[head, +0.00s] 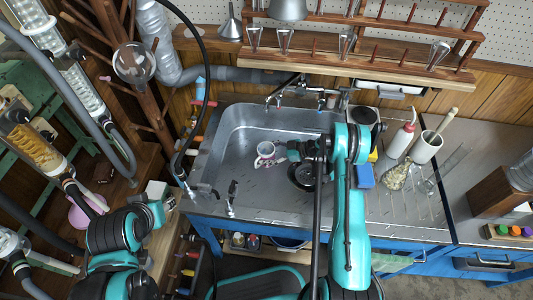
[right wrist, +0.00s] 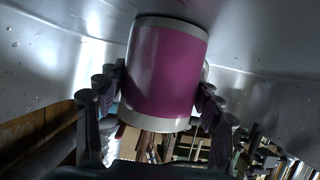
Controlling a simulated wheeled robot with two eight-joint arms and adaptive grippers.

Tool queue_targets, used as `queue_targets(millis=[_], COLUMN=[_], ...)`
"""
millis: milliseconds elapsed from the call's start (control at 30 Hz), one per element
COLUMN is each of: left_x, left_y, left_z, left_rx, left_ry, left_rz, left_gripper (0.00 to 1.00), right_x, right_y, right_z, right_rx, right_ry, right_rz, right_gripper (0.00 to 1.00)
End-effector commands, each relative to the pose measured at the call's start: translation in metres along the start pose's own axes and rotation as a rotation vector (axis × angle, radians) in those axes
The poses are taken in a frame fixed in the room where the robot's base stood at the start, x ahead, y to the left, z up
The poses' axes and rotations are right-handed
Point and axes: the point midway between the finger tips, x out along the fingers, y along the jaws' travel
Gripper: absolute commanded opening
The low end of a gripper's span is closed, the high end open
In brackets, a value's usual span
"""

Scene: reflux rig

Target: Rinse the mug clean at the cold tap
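The mug (head: 266,151) is in the sink basin, left of the dark round drain area. It looks white with pink marks from above. In the right wrist view the mug (right wrist: 163,70) shows a magenta band between pale rims. My right gripper (right wrist: 160,105) has one dark finger against each side of the mug and appears shut on it. In the head view my right arm reaches over the basin, and its wrist hides much of the gripper. The cold tap is among the fittings (head: 290,98) at the sink's back; I cannot tell which one.
The metal sink (head: 232,125) has free room left of the mug. A blue sponge (head: 364,176), a white bottle (head: 400,140) and a white pot (head: 427,147) stand on the right drainer. A wooden rack (head: 330,62) overhangs the back. Glassware and hoses crowd the left.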

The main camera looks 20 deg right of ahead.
Motion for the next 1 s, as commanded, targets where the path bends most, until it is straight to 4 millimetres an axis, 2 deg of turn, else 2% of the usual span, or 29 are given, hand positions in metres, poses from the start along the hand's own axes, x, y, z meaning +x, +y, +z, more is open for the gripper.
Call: queue_targets(millis=[33, 67, 467, 567, 800, 1000], left_x=[0.0, 0.0, 0.0, 0.0, 0.0, 0.0], left_y=[0.0, 0.0, 0.0, 0.0, 0.0, 0.0], left_z=[0.0, 0.0, 0.0, 0.0, 0.0, 0.0], left_rx=[0.0, 0.0, 0.0, 0.0, 0.0, 0.0], left_ry=[0.0, 0.0, 0.0, 0.0, 0.0, 0.0], left_rz=[0.0, 0.0, 0.0, 0.0, 0.0, 0.0], left_gripper=[0.4, 0.4, 0.4, 0.4, 0.4, 0.4], right_x=[0.0, 0.0, -0.002, -0.007, -0.025, -0.035], right_y=[-0.001, -0.001, 0.0, 0.0, -0.001, 0.0], right_z=[0.002, 0.002, -0.004, -0.016, -0.06, -0.085], right_rx=[0.0, 0.0, 0.0, 0.0, 0.0, 0.0], right_ry=[-0.003, -0.003, 0.0, 0.0, -0.001, -0.001], right_rz=[-0.001, -0.001, 0.0, 0.0, 0.0, -0.001], right_gripper=[0.81, 0.89, 0.89, 0.89, 0.89, 0.89])
